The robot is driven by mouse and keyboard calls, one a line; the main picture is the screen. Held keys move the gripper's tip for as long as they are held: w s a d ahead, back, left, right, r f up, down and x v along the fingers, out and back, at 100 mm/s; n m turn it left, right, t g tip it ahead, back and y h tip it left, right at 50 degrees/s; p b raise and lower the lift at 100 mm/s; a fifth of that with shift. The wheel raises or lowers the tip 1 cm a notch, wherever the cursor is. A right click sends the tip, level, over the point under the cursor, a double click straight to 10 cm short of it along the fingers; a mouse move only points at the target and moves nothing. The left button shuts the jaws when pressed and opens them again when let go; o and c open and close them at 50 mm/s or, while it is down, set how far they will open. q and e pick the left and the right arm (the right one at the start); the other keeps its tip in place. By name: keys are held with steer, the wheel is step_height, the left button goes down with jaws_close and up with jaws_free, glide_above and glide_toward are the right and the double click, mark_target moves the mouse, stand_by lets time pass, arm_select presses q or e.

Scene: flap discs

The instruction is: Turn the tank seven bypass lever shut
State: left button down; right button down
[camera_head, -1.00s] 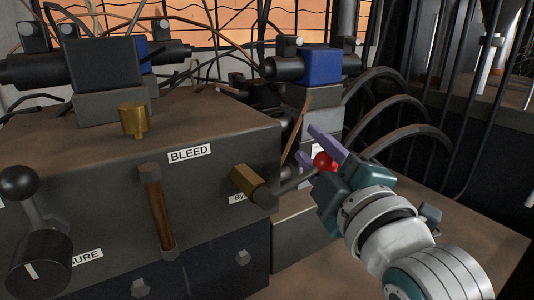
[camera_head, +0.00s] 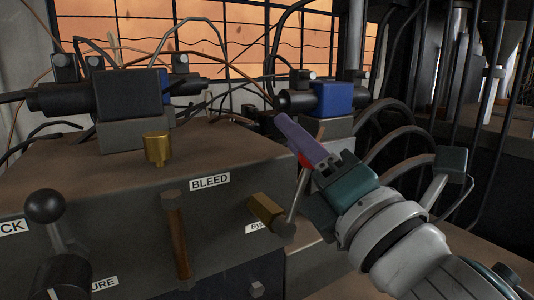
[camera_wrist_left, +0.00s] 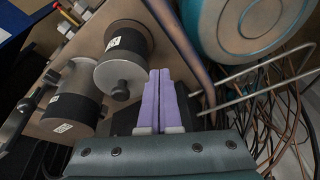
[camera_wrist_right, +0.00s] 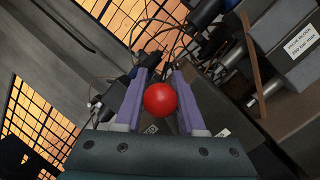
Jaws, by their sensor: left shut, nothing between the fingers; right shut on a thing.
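The bypass lever (camera_head: 294,203) is a thin grey rod on a brass hex fitting (camera_head: 264,208) at the front block's right end, above a partly hidden label starting "By" (camera_head: 258,227). The rod stands steeply, leaning slightly right. Its red ball knob (camera_head: 304,158) is mostly hidden by my right gripper (camera_head: 290,128), whose purple fingers are shut on it. In the right wrist view the red knob (camera_wrist_right: 160,99) sits between both fingers. My left gripper (camera_wrist_left: 160,80) is shut and empty in the left wrist view; it is outside the head view.
Blue-ended valves (camera_head: 332,98) and black hoses (camera_head: 400,150) crowd behind the gripper. Cylinders (camera_wrist_left: 125,45) stand near my left gripper.

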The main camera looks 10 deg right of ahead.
steer(key=n, duration=0.1)
steer(key=a+n+y, duration=0.1)
steer(key=a+n+b, duration=0.1)
steer(key=shift+s+a+r+n+y, duration=0.15)
steer(key=shift+s+r+n+y, duration=0.15)
steer(key=shift+s+n, duration=0.1)
steer(key=shift+s+a+n+y, duration=0.2)
steer(key=shift+a+n+y, duration=0.25)
steer(key=shift+n, duration=0.45)
steer(key=shift+a, duration=0.1)
steer(key=c, duration=0.5)
jaws_free()
steer(key=b+v, duration=0.3)
steer(key=v, duration=0.7)
steer(key=shift+r, duration=0.2)
